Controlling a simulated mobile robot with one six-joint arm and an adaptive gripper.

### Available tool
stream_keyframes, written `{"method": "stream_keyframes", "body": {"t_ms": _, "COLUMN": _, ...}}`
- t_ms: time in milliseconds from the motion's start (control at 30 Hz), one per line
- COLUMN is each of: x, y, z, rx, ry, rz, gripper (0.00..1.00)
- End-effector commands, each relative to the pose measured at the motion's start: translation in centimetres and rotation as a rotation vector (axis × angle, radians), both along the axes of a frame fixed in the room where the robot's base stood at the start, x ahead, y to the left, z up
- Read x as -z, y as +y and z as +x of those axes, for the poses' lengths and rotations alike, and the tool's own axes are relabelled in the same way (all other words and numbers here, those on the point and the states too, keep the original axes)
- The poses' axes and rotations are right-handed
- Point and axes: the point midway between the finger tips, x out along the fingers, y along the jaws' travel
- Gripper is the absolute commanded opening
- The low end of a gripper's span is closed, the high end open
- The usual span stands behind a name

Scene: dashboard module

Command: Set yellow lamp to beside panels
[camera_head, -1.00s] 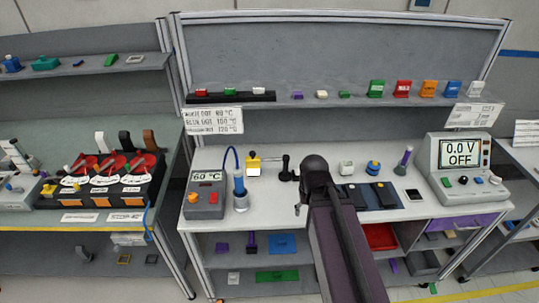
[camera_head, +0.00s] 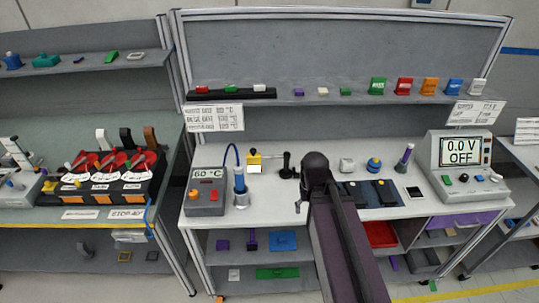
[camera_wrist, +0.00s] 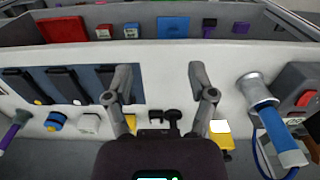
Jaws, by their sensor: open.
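The yellow lamp (camera_head: 254,158), a small yellow block with a bright white face, stands on the worktop left of my arm. In the wrist view the lamp (camera_wrist: 222,142) is at lower right, close to the right finger and apart from it. The wrist view shows the panels (camera_wrist: 60,85) at left. My gripper (camera_wrist: 163,82) is open and empty above the worktop, between lamp and panels. In the head view my arm mostly hides it.
A black stand (camera_head: 287,166) is right of the lamp. A blue-handled iron in its holder (camera_head: 240,190) and a grey 60 °C unit (camera_head: 206,190) are at left. A white block (camera_head: 346,165) and blue knob (camera_head: 374,165) stand behind the panels. Bare worktop (camera_head: 270,205) shows in front of the lamp.

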Motion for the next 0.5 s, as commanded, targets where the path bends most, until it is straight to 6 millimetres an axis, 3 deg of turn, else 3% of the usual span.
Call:
{"method": "stream_keyframes", "body": {"t_ms": 267, "x": 1.5, "y": 1.0, "z": 1.5, "rx": -0.071, "ry": -0.017, "rz": 0.083, "gripper": 0.72}}
{"method": "stream_keyframes", "body": {"t_ms": 500, "x": 4.0, "y": 3.5, "z": 5.2, "rx": -0.261, "ry": -0.101, "rz": 0.303, "gripper": 0.72}}
